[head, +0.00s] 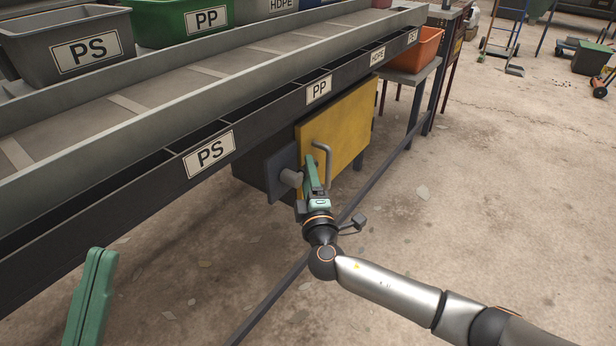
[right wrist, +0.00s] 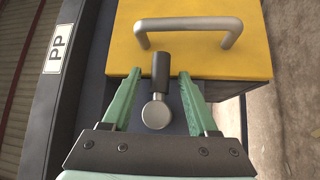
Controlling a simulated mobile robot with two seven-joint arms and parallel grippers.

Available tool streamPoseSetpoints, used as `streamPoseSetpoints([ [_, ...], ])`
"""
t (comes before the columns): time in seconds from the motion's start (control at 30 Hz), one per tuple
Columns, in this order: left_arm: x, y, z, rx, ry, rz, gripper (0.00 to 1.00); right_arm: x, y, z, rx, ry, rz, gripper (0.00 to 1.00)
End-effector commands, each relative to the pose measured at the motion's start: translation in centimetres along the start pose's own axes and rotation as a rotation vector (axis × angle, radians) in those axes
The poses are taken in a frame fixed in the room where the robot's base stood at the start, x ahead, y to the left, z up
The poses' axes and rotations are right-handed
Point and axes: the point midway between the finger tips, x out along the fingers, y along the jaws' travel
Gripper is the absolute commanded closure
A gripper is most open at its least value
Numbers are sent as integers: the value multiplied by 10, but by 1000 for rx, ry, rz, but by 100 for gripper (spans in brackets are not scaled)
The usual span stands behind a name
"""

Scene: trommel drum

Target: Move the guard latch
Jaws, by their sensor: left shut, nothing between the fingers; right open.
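The guard latch shows in the right wrist view as a dark lever (right wrist: 160,68) on a round grey hub (right wrist: 156,112). In the head view its grey hub (head: 291,178) sticks out at the left edge of the yellow guard (head: 345,120). My right gripper (head: 311,172) is open beside the latch. In the right wrist view its green fingers (right wrist: 160,74) stand either side of the dark lever, with gaps visible on both sides. The right gripper hides part of the latch in the head view. My left gripper (head: 98,262) is shut and empty at the lower left, away from the latch.
A grey bar handle (head: 325,150) stands out from the guard near my right gripper. The long sorting trough (head: 240,110) with PS and PP labels runs above. A dark floor rail (head: 360,195) passes below. The concrete floor at right is mostly clear.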

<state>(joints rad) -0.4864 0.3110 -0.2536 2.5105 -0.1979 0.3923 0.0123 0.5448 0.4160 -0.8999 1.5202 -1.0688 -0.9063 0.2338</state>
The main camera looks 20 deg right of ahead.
Motion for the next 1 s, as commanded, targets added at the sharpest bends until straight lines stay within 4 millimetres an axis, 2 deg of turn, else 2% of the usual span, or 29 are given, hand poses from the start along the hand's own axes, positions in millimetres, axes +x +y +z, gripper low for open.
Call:
streamPoseSetpoints([
  [0.27,0,0,0,0,-2,0,100,1,0,0,1,0,-1,42],
  [0.77,0,0,1,-1,-3,0,100,1,0,0,1,0,-1,98],
  [1.0,0,0,1,-1,-3,0,100,0,0,0,1,0,-1,100],
])
